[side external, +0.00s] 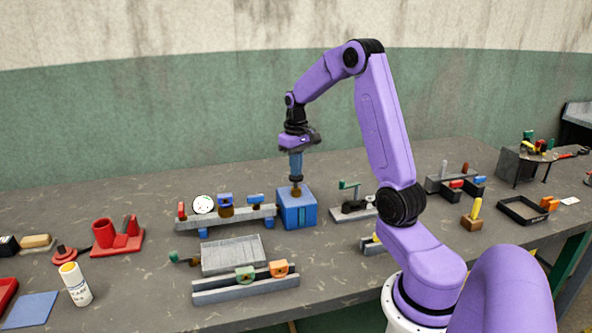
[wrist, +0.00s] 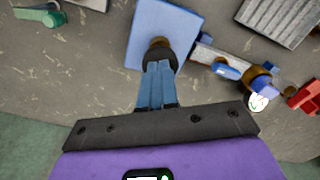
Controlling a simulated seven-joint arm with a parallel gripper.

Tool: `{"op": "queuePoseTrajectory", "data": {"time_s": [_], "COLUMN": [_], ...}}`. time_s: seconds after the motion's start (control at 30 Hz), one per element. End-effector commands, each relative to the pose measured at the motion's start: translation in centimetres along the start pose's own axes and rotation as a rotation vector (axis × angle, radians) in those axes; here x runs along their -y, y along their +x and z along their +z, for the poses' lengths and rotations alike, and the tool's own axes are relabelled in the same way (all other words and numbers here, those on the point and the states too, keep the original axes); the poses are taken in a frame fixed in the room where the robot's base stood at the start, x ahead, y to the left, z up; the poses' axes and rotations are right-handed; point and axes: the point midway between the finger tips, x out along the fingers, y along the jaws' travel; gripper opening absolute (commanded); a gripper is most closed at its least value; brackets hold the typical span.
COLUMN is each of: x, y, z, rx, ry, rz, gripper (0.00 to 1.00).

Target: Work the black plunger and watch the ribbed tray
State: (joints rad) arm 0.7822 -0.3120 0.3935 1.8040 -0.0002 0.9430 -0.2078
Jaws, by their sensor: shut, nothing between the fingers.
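My gripper (side external: 296,178) points straight down over the blue box (side external: 298,216), its blue fingers closed together with nothing between them. The tips appear to touch or nearly touch that piece. I cannot tell a separate black plunger from the dark fingertips; it may be hidden beneath them. The grey ribbed tray (side external: 232,254) lies flat in front and left of the box, and it also shows in the wrist view (wrist: 280,16).
A grey rail (side external: 238,219) with a white dial (side external: 203,204) and blue and red parts stands left of the box. A green-handled lever device (side external: 350,200) stands to its right. Red holders (side external: 118,236) and a white bottle (side external: 75,284) are at left.

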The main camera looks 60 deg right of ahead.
Motion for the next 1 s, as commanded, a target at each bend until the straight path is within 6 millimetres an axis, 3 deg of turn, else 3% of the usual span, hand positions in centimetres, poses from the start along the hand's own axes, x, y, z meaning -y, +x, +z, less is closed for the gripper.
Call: {"op": "queuePoseTrajectory", "data": {"time_s": [0.37, 1.0], "x": [0.1, 0.1], "y": [1.2, -4.0], "z": [0.0, 0.0], "rx": [0.002, -0.001], "ry": [-0.001, -0.001], "rz": [-0.001, 0.000], "gripper": [0.00, 0.00]}}
